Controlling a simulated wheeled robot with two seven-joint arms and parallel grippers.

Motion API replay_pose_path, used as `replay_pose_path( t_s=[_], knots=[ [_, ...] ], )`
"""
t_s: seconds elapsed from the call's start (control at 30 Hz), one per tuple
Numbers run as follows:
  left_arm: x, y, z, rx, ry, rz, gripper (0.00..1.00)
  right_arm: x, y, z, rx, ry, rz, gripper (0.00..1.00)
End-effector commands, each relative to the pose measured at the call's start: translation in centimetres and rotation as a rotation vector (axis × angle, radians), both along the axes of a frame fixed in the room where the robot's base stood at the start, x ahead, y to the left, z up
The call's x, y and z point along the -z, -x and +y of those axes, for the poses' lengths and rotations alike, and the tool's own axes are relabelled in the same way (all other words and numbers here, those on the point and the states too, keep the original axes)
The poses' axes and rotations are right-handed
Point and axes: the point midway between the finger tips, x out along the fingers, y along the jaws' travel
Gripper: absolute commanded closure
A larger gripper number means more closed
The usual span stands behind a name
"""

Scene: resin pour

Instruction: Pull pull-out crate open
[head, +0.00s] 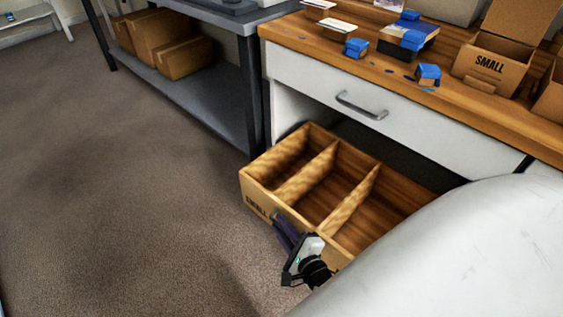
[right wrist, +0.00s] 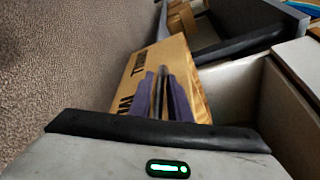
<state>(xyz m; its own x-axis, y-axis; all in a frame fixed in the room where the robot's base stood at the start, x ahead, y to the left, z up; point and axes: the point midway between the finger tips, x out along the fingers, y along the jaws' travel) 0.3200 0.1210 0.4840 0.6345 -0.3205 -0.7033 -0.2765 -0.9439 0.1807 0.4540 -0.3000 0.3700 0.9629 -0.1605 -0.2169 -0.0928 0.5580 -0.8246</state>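The pull-out crate (head: 251,187) is a wooden, drawer-like box with dividers and several empty-looking compartments. It stands well out from the white cabinet, below the closed drawer. Its front carries dark lettering, and the front also shows in the right wrist view (right wrist: 135,75). My right gripper (head: 281,222) is at the middle of the crate's front. Its purple fingers (right wrist: 165,92) are close together and appear shut on the crate's handle, which they mostly hide. My white arm covers the crate's right end. My left gripper is not in view.
The closed white drawer (head: 400,105) with a metal handle (head: 360,106) is above the crate. The wooden worktop (head: 305,35) holds blue-topped items and small cartons (head: 488,65). A grey shelf (head: 205,88) with cardboard boxes stands left. Carpet (head: 130,200) before the crate is clear.

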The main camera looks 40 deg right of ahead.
Motion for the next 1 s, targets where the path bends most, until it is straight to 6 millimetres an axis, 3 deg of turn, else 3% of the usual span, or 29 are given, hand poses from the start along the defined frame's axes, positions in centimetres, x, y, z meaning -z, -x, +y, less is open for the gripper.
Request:
replay_pose_path(
  t_s=[0.5,0.83,0.9,1.0],
  knots=[
    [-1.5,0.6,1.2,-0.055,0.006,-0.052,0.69,-1.5,6.8,1.1,0.001,0.0,0.003,0.83],
    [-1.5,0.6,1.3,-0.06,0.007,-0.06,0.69,-1.6,7.2,1.2,0.001,0.0,0.001,0.83],
    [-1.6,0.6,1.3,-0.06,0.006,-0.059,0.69,-1.7,7.2,1.2,-0.001,0.002,0.003,0.72],
    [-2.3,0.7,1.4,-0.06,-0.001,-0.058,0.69,-3.0,6.9,1.5,-0.022,0.032,0.02,0.72]
  ],
)
